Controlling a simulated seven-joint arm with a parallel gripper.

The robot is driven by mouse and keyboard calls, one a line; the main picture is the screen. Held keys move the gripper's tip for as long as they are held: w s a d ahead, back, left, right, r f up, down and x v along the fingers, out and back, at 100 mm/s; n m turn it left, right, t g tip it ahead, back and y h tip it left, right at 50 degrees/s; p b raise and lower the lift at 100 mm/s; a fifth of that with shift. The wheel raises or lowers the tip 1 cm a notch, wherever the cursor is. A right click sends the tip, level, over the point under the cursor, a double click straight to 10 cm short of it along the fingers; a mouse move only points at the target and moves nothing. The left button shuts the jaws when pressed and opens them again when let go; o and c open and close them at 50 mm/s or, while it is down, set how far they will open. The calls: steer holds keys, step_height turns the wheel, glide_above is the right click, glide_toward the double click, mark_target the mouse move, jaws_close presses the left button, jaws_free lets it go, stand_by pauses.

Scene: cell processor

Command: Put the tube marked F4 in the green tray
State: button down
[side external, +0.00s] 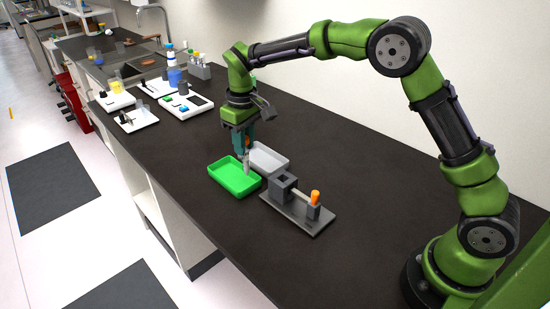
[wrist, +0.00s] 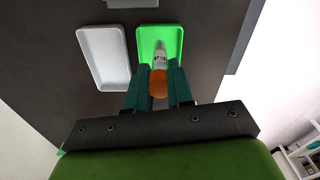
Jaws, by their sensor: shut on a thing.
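My gripper (side external: 243,148) is shut on a tube (wrist: 160,56) with an orange cap, which shows between the teal fingers in the wrist view. The tube hangs cap up, with its clear body pointing down. It also shows below the fingers in the side view (side external: 246,162). Its marking is too small to read. The green tray (side external: 225,184) lies on the dark bench beneath the gripper. In the wrist view the tube overlaps the green tray (wrist: 177,42); I cannot tell whether its lower end touches the floor.
A grey-white tray (side external: 270,157) lies beside the green one. A grey device (side external: 298,208) stands in front of them, with an orange-topped part (side external: 315,196) at its right end. White instruments (side external: 187,103) stand farther back. Bare bench lies between them and the trays.

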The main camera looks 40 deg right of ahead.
mark_target(246, 168)
steer(key=shift+f, duration=2.4)
steer(key=shift+f, duration=0.1)
steer(key=c, duration=1)
jaws_free()
